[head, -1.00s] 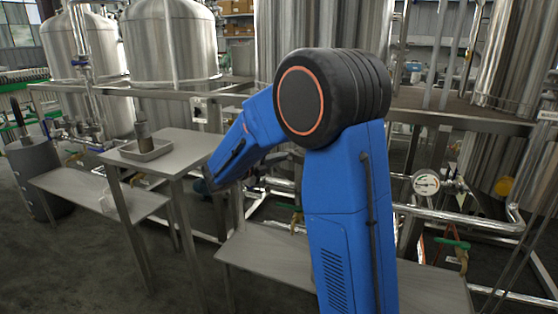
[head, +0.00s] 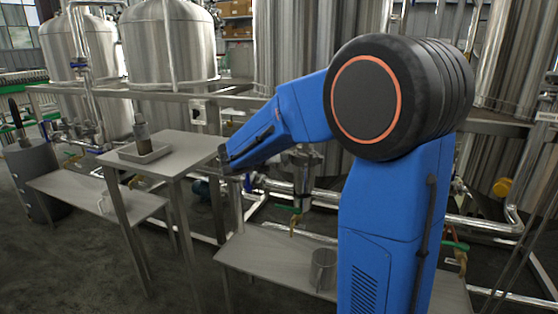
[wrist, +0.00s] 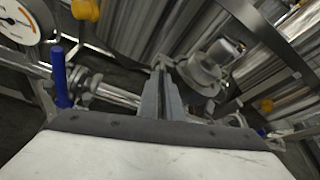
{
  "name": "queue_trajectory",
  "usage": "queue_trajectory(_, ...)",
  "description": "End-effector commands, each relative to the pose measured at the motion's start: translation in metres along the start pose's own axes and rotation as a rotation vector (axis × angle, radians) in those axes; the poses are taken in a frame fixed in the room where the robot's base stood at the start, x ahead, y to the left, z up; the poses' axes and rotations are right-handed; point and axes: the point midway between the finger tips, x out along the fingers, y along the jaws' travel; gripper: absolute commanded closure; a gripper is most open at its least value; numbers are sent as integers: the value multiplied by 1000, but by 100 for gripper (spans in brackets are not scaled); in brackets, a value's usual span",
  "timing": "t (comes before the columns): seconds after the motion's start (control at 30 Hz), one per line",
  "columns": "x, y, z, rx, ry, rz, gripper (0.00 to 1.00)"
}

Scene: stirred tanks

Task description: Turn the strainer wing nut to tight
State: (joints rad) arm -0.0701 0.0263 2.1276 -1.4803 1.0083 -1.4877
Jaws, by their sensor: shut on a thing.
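My gripper (wrist: 162,92) shows in the wrist view with its two grey fingers close together, shut on a small part between the tips. That part is the strainer wing nut as far as I can tell; the fingers hide nearly all of it, so its angle cannot be read. A steel fitting, likely the strainer body (wrist: 203,72), lies just right of the fingertips, beside steel pipework. In the head view my blue arm reaches left, and the gripper cannot be made out clearly among the pipes.
A blue-handled valve (wrist: 60,78) and a dial gauge (wrist: 20,22) are left of the fingers. A steel cup (head: 322,270) stands on a low bench (head: 262,262). A tray (head: 146,153) sits on a taller table (head: 185,158). Tanks (head: 168,45) stand behind.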

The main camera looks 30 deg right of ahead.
Motion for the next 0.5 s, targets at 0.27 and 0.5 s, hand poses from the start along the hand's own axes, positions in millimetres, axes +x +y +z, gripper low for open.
queue_trajectory(0.27, 1, -3, -2, 189, 2, 77, 100)
queue_trajectory(0.5, 1, -4, -2, 289, 2, 118, 100)
